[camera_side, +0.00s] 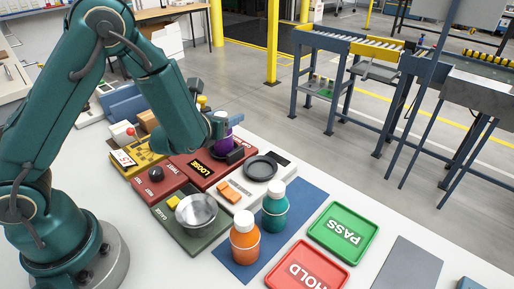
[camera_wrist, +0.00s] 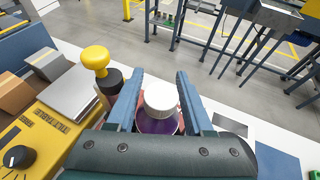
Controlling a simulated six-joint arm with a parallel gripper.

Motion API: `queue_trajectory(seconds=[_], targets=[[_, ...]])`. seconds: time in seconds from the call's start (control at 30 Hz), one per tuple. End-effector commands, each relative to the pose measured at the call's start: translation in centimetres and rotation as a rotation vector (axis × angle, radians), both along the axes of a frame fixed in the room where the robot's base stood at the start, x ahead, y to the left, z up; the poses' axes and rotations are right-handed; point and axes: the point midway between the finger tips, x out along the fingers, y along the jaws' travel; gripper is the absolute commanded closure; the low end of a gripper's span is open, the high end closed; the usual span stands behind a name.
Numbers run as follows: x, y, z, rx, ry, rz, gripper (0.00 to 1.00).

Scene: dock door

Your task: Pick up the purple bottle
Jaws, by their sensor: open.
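The purple bottle has a white cap (camera_wrist: 161,98); in the wrist view it stands between the two blue fingers of my gripper (camera_wrist: 158,95), which are apart on either side of it. Its purple body (camera_wrist: 160,124) is partly hidden by the gripper's dark housing. In the side view the purple bottle (camera_side: 223,136) shows just right of my wrist, partly covered by the arm. My gripper (camera_side: 232,152) is low around it there, its fingers only partly visible. I cannot tell whether the fingers touch the bottle.
An orange bottle (camera_side: 245,238) and a teal bottle (camera_side: 274,208) stand on a blue mat (camera_side: 305,197). A green PASS tray (camera_side: 343,232) and red HOLD tray (camera_side: 306,270) lie at the right. A steel bowl (camera_side: 196,211) is nearer. A yellow knob (camera_wrist: 95,58) rises left of the fingers.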

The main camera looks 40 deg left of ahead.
Motion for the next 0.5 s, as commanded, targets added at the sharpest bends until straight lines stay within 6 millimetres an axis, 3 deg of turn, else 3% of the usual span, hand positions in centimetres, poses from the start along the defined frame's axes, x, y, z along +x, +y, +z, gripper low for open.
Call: queue_trajectory(seconds=[0.1,0.17,0.23,0.27,0.5], targets=[[-0.02,-0.02,0.01,0.0,0.0,0.0,0.48],[-0.02,-0.02,0.02,0.0,0.0,0.0,0.67],[-0.03,-0.02,0.02,0.0,0.0,0.0,0.94],[-0.03,-0.02,0.02,0.0,0.0,0.0,1.0],[-0.02,-0.03,0.07,0.001,-0.002,0.0,1.0]])
